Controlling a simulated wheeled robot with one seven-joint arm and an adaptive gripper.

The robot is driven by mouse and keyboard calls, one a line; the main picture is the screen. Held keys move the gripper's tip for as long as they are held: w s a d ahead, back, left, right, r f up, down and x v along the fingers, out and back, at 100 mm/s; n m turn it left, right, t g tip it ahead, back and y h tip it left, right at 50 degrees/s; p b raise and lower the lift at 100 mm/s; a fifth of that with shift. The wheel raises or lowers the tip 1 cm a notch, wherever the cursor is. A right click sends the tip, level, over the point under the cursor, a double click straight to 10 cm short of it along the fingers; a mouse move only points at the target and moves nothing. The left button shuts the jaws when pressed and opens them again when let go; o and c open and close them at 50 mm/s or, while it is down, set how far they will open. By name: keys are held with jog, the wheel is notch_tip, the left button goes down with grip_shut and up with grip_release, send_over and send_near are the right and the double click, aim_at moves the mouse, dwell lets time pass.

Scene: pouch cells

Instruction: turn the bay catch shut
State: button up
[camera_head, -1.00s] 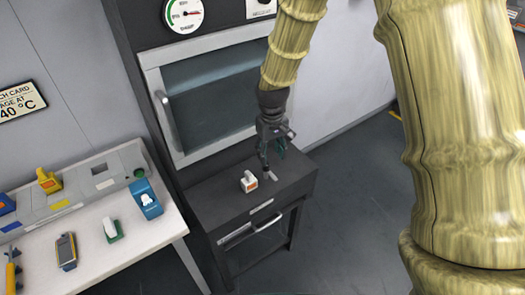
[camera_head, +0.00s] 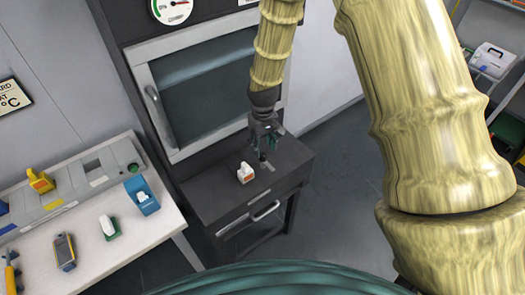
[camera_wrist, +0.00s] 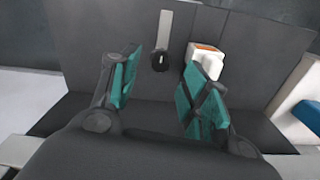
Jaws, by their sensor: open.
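The bay catch appears to be a small dark knob (camera_head: 263,158) on top of the dark bench below the oven-like door. In the wrist view the knob (camera_wrist: 160,63) stands at the near end of a pale flat strip (camera_wrist: 165,28), with a small light mark on it. My gripper (camera_head: 265,146) is just above the knob. In the wrist view its teal fingers (camera_wrist: 158,88) are spread apart, with the knob beyond the gap between them and nothing held. I cannot tell whether the fingers touch it.
A white and orange block (camera_head: 246,174) stands left of the knob; in the wrist view it (camera_wrist: 207,62) is close behind the right finger. The glass door (camera_head: 215,88) rises behind the bench. A white table (camera_head: 105,240) with several items stands left.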

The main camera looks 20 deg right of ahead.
aim_at(263, 155)
jog(key=shift+f+p, duration=0.55)
jog(key=shift+f, duration=1.55)
grip_shut()
